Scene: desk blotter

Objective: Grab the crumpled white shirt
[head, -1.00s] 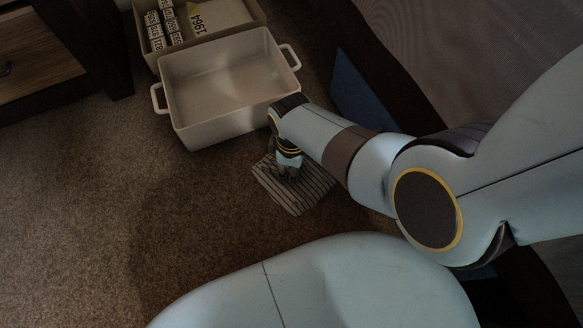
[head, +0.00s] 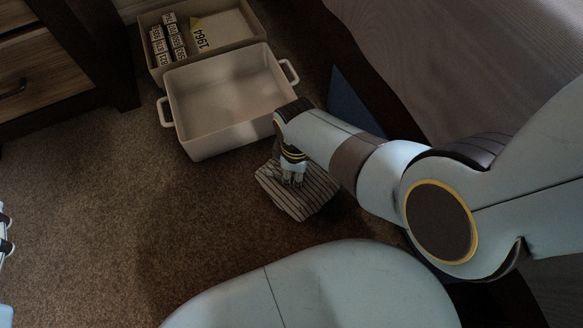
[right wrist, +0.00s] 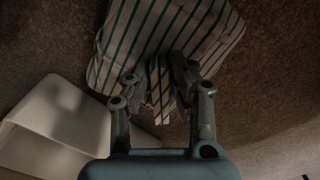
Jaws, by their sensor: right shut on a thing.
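A white cloth with dark stripes (head: 310,199) lies on the brown carpet in front of the white tub, bunched up; its folds do not show whether it is a shirt. It also shows in the right wrist view (right wrist: 165,28), gathered between the fingers. My right gripper (head: 293,181) points down onto the cloth and is shut on it; in the right wrist view, its fingers (right wrist: 165,82) pinch a fold. The cloth looks to be at carpet level. A sliver of what seems to be my left gripper (head: 5,236) shows at the left edge, its jaws cut off.
An empty white tub (head: 196,128) with two handles stands just behind the cloth. Behind it is a box (head: 253,32) with small labelled packs and a card. A wooden drawer unit (head: 50,64) stands at the upper left. A blue panel (head: 352,104) is right. Carpet at left is clear.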

